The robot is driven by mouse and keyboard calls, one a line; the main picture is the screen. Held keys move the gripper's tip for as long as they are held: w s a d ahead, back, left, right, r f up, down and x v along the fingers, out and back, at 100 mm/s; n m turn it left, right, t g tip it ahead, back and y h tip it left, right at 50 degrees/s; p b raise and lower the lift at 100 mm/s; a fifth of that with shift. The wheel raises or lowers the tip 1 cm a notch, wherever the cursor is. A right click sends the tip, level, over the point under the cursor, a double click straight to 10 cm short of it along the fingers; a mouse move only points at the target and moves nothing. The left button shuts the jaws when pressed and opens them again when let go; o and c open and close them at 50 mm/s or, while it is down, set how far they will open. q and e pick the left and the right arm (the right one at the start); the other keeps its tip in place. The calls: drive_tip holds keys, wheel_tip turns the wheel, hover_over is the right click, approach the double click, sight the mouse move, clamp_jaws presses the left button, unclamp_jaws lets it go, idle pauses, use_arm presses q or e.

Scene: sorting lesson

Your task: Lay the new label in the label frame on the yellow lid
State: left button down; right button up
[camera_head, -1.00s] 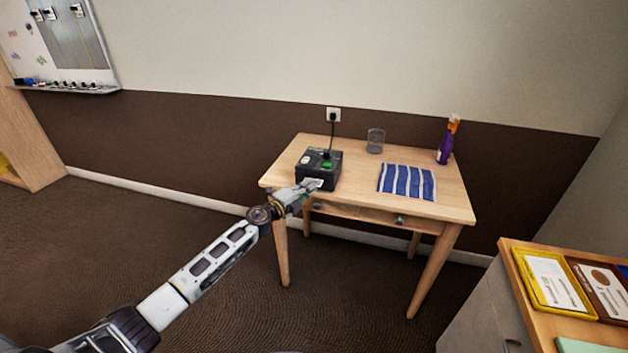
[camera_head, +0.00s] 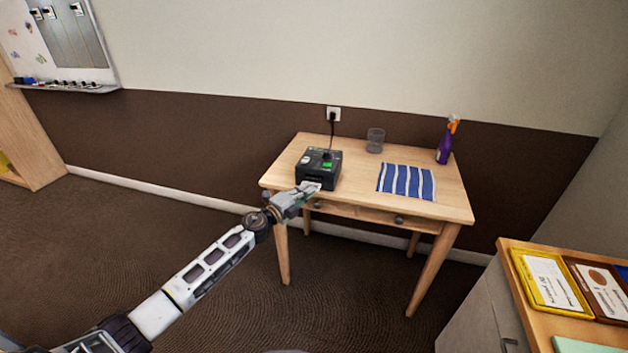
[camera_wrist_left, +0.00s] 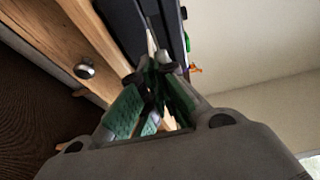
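My left gripper (camera_head: 298,196) is at the front of the black label printer (camera_head: 320,170), by the table's front edge. A small white label (camera_head: 311,186) shows at its fingertips, just in front of the printer. In the left wrist view the green-padded fingers (camera_wrist_left: 158,72) come together on the label's thin white edge (camera_wrist_left: 151,43), with the dark printer close behind. The yellow lid (camera_head: 519,262) lies on the cabinet at the right, with a white printed sheet on it. Its label frame is too small to make out. My right gripper is out of view.
A brown lid (camera_head: 590,270) lies beside the yellow one. Open floor lies between table and cabinet.

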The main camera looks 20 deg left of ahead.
use_arm(q)
drive_tip(key=shift+s, duration=0.45)
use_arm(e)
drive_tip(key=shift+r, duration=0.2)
use_arm(q)
drive_tip(key=shift+s, duration=0.15)
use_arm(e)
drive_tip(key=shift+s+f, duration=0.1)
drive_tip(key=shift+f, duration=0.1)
